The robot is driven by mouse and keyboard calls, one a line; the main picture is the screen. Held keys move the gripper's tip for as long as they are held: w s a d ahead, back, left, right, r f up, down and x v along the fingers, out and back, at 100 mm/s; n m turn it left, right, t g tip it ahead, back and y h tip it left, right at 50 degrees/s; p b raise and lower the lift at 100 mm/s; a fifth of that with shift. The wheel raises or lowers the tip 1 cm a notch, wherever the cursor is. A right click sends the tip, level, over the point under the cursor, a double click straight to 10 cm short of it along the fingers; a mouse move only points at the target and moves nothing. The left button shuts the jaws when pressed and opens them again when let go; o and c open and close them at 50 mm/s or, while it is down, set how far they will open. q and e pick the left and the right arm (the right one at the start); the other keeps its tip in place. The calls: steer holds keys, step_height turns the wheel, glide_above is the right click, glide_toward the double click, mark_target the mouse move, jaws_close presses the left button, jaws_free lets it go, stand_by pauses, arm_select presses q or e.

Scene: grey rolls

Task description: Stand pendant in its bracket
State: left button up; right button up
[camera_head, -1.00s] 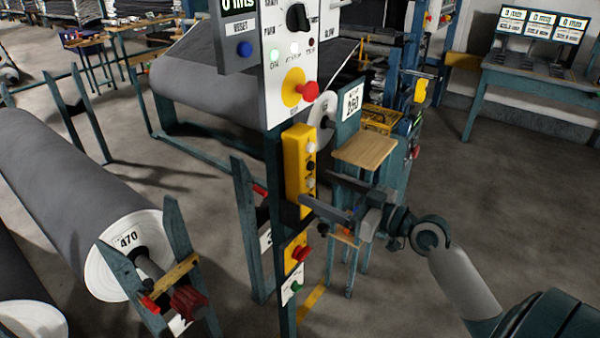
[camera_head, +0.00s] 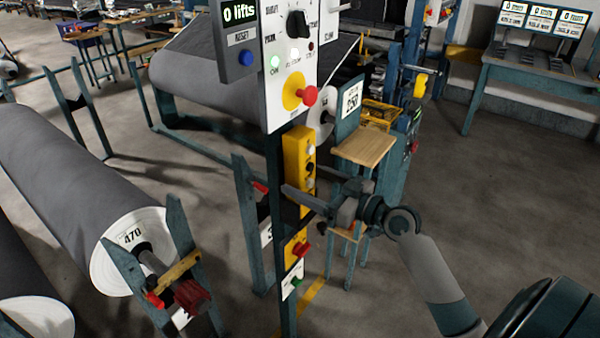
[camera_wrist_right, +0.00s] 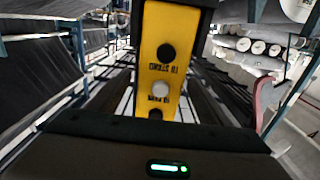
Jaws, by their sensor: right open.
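The pendant (camera_head: 294,152) is a yellow box with a column of round buttons, upright against the dark post below the white control panel. In the right wrist view the pendant (camera_wrist_right: 153,60) fills the top middle, with black and pale buttons. My right gripper (camera_head: 300,177) is open, one finger across the pendant's lower front and the other at its right side. In the wrist view its dark fingers lie either side of the pendant, with no clear sign of gripping. I cannot make out the bracket clearly. My left gripper is not in view.
A white panel (camera_head: 286,55) with a red stop button overhangs the pendant. A smaller yellow box (camera_head: 296,250) with a red button is below. A wooden-topped stand (camera_head: 365,148) is just behind my gripper. A large grey roll (camera_head: 75,190) lies left. Floor at right is clear.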

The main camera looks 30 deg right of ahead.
steer(key=shift+r, duration=0.1)
steer(key=c, duration=1.8)
steer(key=shift+s+r, duration=0.1)
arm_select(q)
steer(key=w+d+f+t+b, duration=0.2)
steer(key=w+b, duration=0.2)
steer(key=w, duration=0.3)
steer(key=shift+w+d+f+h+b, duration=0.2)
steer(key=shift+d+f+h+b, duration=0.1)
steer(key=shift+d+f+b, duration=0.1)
arm_select(e)
steer(key=shift+s+d+r, duration=0.9)
steer(key=shift+s+r, duration=0.4)
steer(key=shift+s, duration=0.8)
steer(key=shift+s+d+r, duration=0.9)
steer(key=shift+s+r, duration=0.4)
steer(key=shift+s, duration=0.85)
steer(key=shift+s+d+r, duration=0.9)
steer(key=shift+s+r, duration=0.4)
steer(key=shift+s, duration=0.8)
steer(key=shift+f, duration=0.15)
